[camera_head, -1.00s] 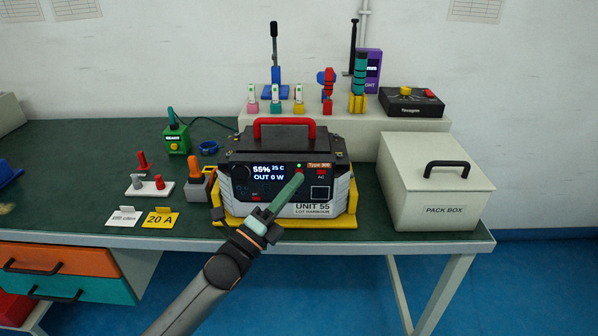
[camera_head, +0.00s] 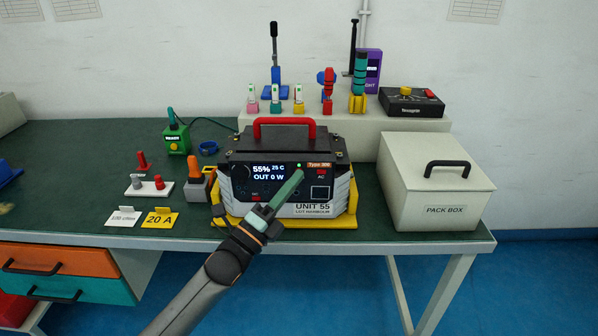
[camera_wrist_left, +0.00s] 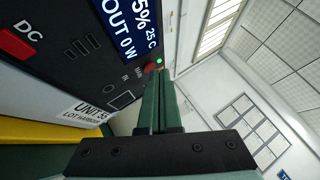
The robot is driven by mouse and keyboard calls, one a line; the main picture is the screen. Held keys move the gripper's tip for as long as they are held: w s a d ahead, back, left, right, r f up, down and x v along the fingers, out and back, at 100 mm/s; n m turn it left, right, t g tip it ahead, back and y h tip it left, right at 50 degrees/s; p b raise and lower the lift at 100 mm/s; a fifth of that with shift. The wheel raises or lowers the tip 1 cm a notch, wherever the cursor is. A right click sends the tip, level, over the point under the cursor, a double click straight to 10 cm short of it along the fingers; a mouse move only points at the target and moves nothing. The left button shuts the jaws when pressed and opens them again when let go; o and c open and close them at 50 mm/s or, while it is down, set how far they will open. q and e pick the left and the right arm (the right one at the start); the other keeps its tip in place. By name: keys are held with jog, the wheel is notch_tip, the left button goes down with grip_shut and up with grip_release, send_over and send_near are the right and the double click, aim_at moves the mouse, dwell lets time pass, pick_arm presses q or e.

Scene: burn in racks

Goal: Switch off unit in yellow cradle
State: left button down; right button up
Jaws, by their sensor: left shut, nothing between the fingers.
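The unit (camera_head: 240,196), labelled UNIT 55, sits in the yellow cradle (camera_head: 345,221) at the middle front of the bench. Its screen (camera_head: 268,173) is lit and reads 55%, 25 C, OUT 0 W. A green light (camera_head: 299,165) glows on its front panel; it also shows in the left wrist view (camera_wrist_left: 159,61). My left gripper (camera_head: 299,173) is shut and empty, its green fingers pointing at the panel just below that light. In the left wrist view a red button (camera_wrist_left: 150,69) is partly hidden by the fingertips (camera_wrist_left: 161,72). I cannot tell whether they touch it. My right gripper is not in view.
A lidded pack box (camera_head: 437,209) stands right of the unit. An orange-topped device (camera_head: 196,172) stands close on its left, with a yellow 20 A card (camera_head: 161,219) nearby. A raised shelf (camera_head: 345,122) with several coloured items lies behind.

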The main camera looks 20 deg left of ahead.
pick_arm(q)
jog(key=shift+w, duration=0.15)
dwell(0.3)
jog(key=shift+s+d+p, duration=0.15)
jog(key=shift+s+p, duration=0.15)
jog(key=shift+s, duration=0.3)
jog(key=s+d+p, duration=0.1)
jog(key=s+p, duration=0.1)
jog(key=s, duration=0.3)
jog(key=shift+s+d+p, duration=0.3)
jog(key=shift+s, duration=0.1)
